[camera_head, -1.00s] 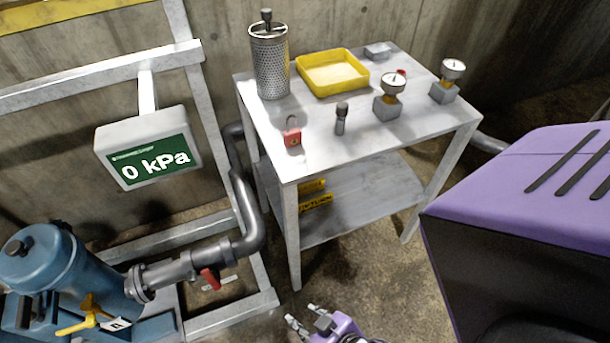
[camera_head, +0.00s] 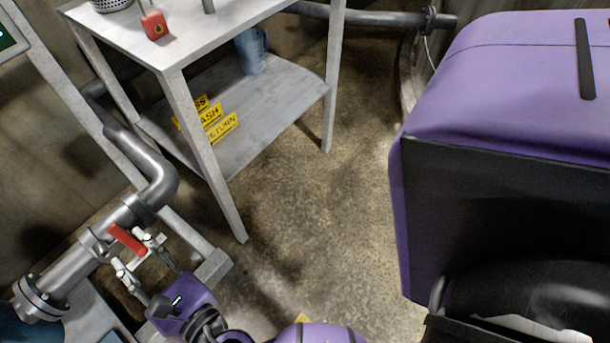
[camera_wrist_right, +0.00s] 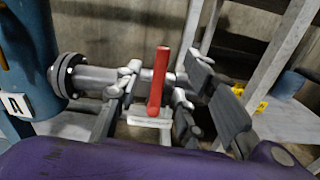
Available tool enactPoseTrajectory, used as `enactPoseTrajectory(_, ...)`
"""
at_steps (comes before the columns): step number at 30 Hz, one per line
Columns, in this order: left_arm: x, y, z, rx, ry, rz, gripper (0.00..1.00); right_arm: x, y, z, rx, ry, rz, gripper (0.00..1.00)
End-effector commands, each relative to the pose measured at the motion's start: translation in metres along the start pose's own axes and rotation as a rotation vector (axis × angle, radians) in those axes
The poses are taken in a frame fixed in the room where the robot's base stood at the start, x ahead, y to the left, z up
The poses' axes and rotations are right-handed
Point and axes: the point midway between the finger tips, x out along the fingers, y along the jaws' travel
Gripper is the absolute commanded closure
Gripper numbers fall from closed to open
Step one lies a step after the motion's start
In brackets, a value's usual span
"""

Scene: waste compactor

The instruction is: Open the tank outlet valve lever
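The red valve lever (camera_head: 127,239) sits on the grey outlet pipe (camera_head: 70,268) at the lower left of the head view. In the right wrist view the lever (camera_wrist_right: 158,80) stands upright near the middle, across the pipe. My right gripper (camera_head: 137,256) is at the lever, its fingers spread. In the wrist view the fingers of my right gripper (camera_wrist_right: 157,82) lie on either side of the lever with gaps, so it is open around it. I cannot tell whether any finger touches it. My left gripper is not in view.
A metal table (camera_head: 185,55) with a lower shelf and yellow signs (camera_head: 208,120) stands behind. A grey frame rail (camera_head: 85,100) runs beside the pipe. A blue tank (camera_wrist_right: 25,55) is at the left in the wrist view. The floor (camera_head: 310,200) right of the table is clear.

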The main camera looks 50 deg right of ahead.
Motion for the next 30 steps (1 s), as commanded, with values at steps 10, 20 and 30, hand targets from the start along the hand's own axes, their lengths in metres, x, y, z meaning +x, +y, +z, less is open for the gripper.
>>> enactPoseTrajectory(10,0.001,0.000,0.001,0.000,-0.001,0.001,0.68,0.034,-0.001,-0.001,-0.060,0.000,-0.003,0.64)
enactPoseTrajectory(20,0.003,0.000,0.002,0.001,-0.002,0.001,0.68,0.074,-0.001,-0.002,-0.059,0.004,-0.003,0.64)
enactPoseTrajectory(30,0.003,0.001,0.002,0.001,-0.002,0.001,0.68,0.078,-0.002,-0.002,-0.058,0.005,-0.003,0.67)
